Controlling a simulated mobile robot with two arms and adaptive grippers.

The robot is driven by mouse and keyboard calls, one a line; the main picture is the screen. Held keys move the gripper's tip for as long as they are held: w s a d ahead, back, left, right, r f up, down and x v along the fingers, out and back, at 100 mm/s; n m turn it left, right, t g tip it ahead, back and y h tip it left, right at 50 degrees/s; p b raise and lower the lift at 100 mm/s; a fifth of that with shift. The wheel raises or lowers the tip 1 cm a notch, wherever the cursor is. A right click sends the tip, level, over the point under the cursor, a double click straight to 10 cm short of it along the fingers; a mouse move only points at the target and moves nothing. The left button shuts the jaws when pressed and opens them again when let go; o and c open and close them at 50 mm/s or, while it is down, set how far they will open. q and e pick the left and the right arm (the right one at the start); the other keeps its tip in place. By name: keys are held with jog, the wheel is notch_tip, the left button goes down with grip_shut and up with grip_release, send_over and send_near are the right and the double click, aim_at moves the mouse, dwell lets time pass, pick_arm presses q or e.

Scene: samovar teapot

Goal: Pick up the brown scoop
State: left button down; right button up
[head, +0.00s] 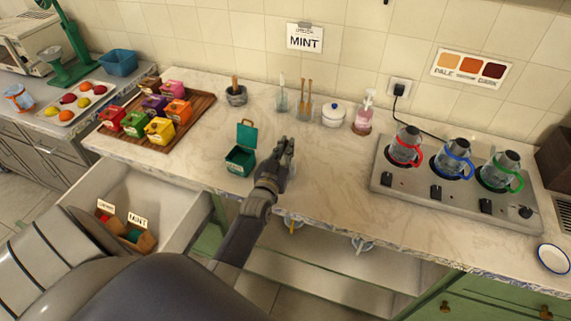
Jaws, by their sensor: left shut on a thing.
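My left gripper (285,153) reaches in over the counter, just right of an open teal tin (240,160) with its lid raised. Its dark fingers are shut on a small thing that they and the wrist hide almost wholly. It is probably the brown scoop, as no brown scoop shows clearly anywhere else, but I cannot make out its shape. My right gripper is not in view.
A brown tray (203,104) of coloured tins stands left. A mortar (236,96), jars, a white lidded pot (333,114) and a pump bottle (363,115) line the back. The stove (455,196) with several kettles is right. An open drawer (165,190) juts out below left.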

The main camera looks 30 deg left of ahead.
aim_at(286, 141)
pick_arm(q)
jog(key=shift+r, duration=0.15)
jog(key=shift+r, duration=0.6)
notch_tip(286, 141, up, 2)
jog(key=shift+r+b, duration=0.1)
jog(key=shift+b, duration=0.4)
jog(key=s+r+b, duration=0.1)
jog(key=s+b, duration=0.2)
jog(key=s, duration=1.3)
jog(key=shift+d+r, duration=0.15)
jog(key=shift+d, duration=0.15)
jog(key=shift+d, duration=0.1)
